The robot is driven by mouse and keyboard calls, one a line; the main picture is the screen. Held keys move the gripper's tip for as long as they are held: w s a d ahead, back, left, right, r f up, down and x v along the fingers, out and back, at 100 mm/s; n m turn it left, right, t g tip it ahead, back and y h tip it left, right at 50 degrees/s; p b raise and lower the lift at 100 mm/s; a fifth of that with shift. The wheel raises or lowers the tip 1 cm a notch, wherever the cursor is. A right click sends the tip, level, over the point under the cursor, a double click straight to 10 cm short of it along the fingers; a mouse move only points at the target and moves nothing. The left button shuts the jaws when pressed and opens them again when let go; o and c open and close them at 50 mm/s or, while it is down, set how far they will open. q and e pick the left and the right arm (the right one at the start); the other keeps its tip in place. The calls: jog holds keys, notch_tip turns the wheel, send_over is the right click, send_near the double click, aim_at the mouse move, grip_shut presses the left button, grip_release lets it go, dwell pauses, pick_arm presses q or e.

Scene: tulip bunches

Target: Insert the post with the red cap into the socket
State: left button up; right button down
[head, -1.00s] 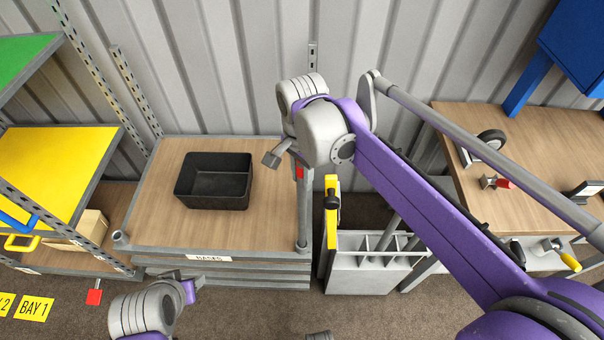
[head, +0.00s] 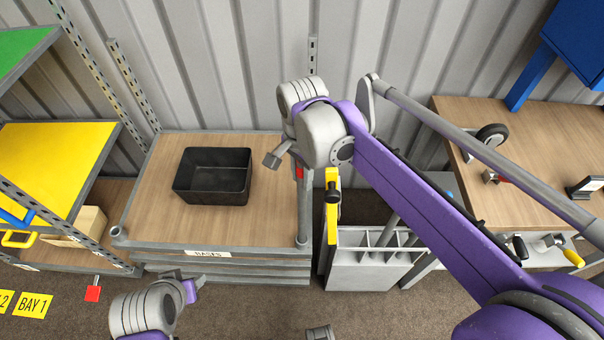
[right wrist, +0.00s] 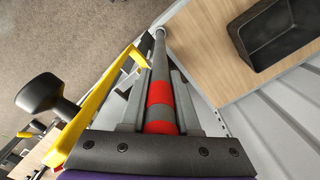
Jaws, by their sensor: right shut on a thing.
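My right gripper (right wrist: 156,113) is shut on a grey post (right wrist: 160,58) with red bands near its held end. The post runs down to the front right corner of the wood-topped cart (head: 270,222). I cannot tell how deep its lower end sits in a socket there. An empty corner socket (head: 119,232) shows at the cart's front left.
A black bin (head: 212,177) stands on the cart. A yellow bar (head: 332,205) with a black knob and a grey divided rack (head: 362,268) stand close to the post's right. A yellow shelf (head: 48,165) is left; a workbench (head: 540,170) with tools is right.

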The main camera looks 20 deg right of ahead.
jog(key=shift+f+b, duration=0.3)
jog(key=shift+f, duration=0.25)
jog(key=c, duration=0.6)
grip_release()
jog(key=shift+o, duration=0.2)
jog(key=shift+r, duration=0.1)
notch_tip(320, 180, up, 5)
jog(key=p, duration=0.3)
